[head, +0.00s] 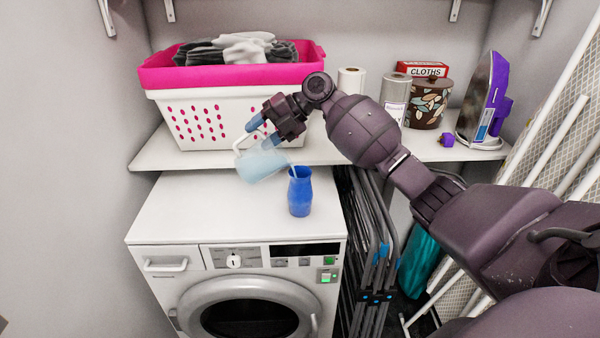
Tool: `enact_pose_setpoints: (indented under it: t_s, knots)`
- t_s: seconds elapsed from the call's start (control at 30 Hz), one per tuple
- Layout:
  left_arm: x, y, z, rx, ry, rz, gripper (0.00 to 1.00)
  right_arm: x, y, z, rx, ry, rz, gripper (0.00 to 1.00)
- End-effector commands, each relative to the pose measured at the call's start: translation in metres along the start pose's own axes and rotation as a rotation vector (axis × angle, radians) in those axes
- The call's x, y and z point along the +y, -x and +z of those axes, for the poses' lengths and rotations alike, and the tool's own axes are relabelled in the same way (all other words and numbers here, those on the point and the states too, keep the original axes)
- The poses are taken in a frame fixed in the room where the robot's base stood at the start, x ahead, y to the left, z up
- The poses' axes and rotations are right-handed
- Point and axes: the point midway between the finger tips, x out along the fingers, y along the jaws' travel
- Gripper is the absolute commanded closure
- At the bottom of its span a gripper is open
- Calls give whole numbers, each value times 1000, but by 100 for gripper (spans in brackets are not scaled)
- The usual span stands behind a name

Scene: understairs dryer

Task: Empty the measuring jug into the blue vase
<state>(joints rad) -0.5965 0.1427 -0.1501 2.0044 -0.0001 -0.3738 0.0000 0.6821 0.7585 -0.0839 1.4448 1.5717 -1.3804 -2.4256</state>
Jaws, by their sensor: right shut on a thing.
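The blue vase (299,193) stands upright on the white top of the dryer, near its right edge. The measuring jug (262,165) is pale and see-through with a light blue tint. My right gripper (254,134) is shut on the jug by its white handle and holds it above the dryer top, left of the vase. The jug is tilted to the right, with its mouth toward the vase. A thin pale stream (293,172) shows between the jug's lip and the vase's mouth. The inside of the vase is hidden. My left gripper is not in view.
A pink and white laundry basket (210,121) with grey clothes stands on the shelf behind. Paper rolls, a patterned pot (427,103), a red cloths box (423,69) and an iron (484,97) stand to the right. The dryer top's (185,210) left part is clear.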

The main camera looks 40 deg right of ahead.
Motion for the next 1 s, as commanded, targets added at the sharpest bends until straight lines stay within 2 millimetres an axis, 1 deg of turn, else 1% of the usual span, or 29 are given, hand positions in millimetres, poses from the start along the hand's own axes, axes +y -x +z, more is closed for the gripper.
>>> enact_pose_setpoints:
  t_s: [0.83, 1.0]
  knots:
    - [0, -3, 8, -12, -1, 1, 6, 0, 4, 0, 0, 0, 40, 94]
    - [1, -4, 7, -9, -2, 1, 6, 1, 5, 0, -1, 1, 49, 94]
